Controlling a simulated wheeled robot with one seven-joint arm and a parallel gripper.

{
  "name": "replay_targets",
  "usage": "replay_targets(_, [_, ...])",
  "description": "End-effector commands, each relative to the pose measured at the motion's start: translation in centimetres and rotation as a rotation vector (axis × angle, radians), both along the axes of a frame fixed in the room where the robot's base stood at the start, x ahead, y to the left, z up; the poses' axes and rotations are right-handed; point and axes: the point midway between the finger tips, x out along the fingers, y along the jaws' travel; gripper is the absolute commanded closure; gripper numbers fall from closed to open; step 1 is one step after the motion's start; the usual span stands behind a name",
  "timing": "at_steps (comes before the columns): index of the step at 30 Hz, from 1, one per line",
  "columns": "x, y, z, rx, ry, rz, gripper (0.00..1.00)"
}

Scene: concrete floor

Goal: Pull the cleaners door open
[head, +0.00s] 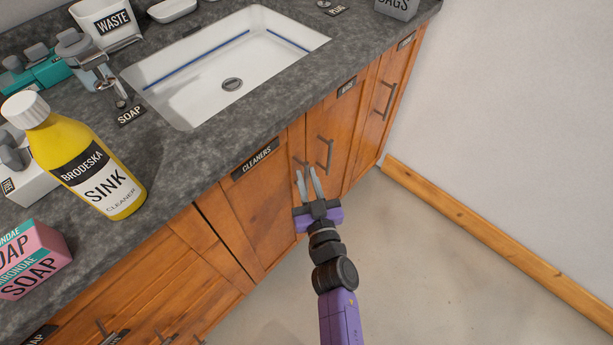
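The cleaners door (245,205) is a wooden cabinet door below the counter, with a black label (255,159) reading CLEANERS at its top. It looks shut. A dark bar handle (298,162) shows near its right edge, partly hidden by my fingers. My gripper (305,171) is in front of that right edge, with its two grey fingers apart and pointing at the handle. Nothing clearly shows between the fingers. I cannot tell whether they touch the handle or straddle it.
A neighbouring door's handle (325,153) is just right of my fingers. A grey countertop (190,160) overhangs the doors and holds a white sink (205,85), a yellow cleaner bottle (85,165) and a pink soap box (35,260). The concrete floor (440,270) at right is clear.

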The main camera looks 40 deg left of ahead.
Motion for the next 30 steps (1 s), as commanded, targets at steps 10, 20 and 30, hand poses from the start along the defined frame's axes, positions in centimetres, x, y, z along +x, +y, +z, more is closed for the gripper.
replay_targets(10, [0.51,0.68,0.01,0.000,0.000,0.000,0.81])
replay_targets(20, [0.50,0.65,0.02,0.000,0.000,0.000,1.00])
replay_targets(30, [0.47,0.65,0.01,0.000,0.000,0.000,1.00])
